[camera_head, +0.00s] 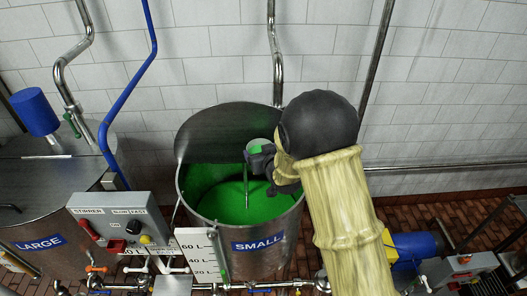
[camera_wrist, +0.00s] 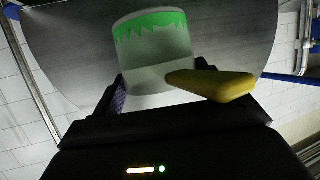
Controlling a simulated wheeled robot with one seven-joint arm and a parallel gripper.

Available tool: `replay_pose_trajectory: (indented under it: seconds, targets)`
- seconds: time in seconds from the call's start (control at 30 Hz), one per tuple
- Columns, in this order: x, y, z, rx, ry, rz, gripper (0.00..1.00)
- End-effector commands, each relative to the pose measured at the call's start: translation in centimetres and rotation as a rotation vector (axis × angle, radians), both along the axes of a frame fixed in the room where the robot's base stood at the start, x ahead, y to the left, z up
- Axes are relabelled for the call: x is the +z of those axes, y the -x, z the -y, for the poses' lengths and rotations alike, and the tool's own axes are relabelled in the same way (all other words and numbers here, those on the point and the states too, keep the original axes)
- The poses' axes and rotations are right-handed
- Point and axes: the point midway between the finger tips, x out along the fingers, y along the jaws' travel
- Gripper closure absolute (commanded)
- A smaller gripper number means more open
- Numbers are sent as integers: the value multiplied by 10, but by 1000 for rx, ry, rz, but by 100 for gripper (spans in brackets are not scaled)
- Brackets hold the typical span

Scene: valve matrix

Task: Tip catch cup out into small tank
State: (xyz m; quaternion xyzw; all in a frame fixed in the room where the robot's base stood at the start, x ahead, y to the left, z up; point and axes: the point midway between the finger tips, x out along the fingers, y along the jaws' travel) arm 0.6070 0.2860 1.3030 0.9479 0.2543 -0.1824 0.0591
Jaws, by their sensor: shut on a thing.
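The small tank (camera_head: 262,262), a steel drum labelled SMALL, stands in the middle of the head view with green liquid (camera_head: 215,190) inside. Its round lid (camera_head: 222,125) is raised at the back. My gripper (camera_wrist: 160,85) is shut on the catch cup (camera_wrist: 155,60), a pale cup with a jagged green band along one end. The cup also shows in the head view (camera_head: 260,146), with green at its mouth, over the tank's opening. Its exact tilt is hard to tell. A yellow piece (camera_wrist: 212,84) sticks out in front of the cup. My arm hides the tank's right rim.
A large tank (camera_head: 40,255) labelled LARGE stands at the left. A stirrer control box (camera_head: 122,222) and a white level scale (camera_head: 198,255) are in front of the tanks. Pipes run up the tiled wall. A blue motor (camera_head: 415,246) is at the lower right.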

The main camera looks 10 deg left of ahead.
Motion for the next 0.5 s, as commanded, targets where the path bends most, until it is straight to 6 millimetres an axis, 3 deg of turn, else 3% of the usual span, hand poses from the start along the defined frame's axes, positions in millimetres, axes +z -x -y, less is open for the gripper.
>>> replay_pose_trajectory:
  seconds: [0.5]
  targets:
    - [-13,13,-11,2,104,137,53]
